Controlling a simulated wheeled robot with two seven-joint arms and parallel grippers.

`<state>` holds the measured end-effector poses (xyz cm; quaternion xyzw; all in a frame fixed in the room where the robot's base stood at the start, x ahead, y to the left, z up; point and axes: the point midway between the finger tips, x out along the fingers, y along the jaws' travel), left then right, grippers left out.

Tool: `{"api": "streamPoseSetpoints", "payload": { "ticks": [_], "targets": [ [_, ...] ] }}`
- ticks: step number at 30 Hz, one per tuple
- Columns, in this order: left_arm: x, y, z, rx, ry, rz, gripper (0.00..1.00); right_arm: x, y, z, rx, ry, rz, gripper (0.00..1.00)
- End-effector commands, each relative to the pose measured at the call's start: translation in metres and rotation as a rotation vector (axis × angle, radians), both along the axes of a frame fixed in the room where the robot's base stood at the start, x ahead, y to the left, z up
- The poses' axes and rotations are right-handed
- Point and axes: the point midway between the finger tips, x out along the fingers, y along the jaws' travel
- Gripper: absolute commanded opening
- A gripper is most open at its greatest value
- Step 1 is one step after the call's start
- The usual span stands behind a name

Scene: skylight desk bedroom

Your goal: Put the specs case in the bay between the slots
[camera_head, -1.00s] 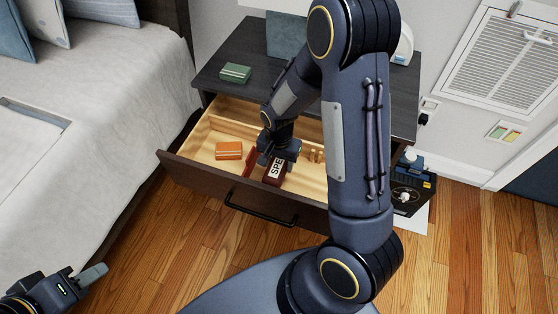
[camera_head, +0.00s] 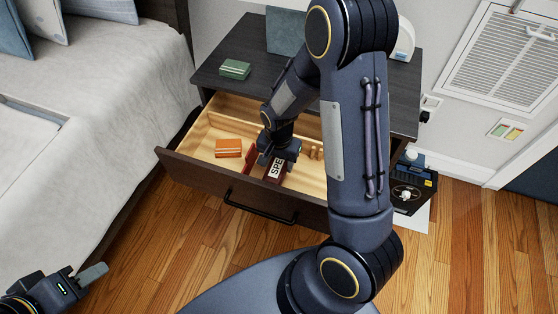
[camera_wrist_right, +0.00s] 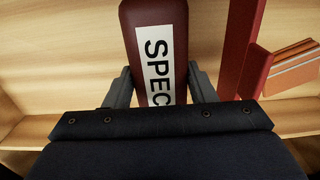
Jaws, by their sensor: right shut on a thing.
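The specs case (camera_head: 274,176) is dark red with a white label reading "SPE" in the head view and "SPEC" in the right wrist view (camera_wrist_right: 160,20). My right gripper (camera_head: 279,158) is shut on it, with one finger on each side in the wrist view (camera_wrist_right: 159,72). The case is inside or just above the open drawer (camera_head: 185,166); I cannot tell whether it touches the floor. A red upright divider (camera_wrist_right: 243,50) stands just right of it in the wrist view, apart from it. My left gripper (camera_head: 93,275) is at the lower left, away from the drawer; its opening is unclear.
An orange box (camera_head: 228,147) lies in the drawer left of the divider. Small wooden pegs (camera_head: 316,152) stand right of my gripper. The nightstand top (camera_head: 240,50) overhangs the drawer's back and carries a green box (camera_head: 235,69). The bed (camera_head: 80,130) is at the left.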

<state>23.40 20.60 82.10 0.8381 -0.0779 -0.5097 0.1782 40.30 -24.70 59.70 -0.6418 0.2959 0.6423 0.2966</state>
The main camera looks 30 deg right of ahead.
Motion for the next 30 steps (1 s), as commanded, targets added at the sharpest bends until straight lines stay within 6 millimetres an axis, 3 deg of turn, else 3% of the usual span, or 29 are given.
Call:
{"api": "streamPoseSetpoints", "payload": {
  "ticks": [30],
  "targets": [
    [0.000,0.000,-0.013,0.000,0.000,0.000,0.36,0.000,0.000,-0.016,0.000,0.000,0.000,0.27]
  ]
}}
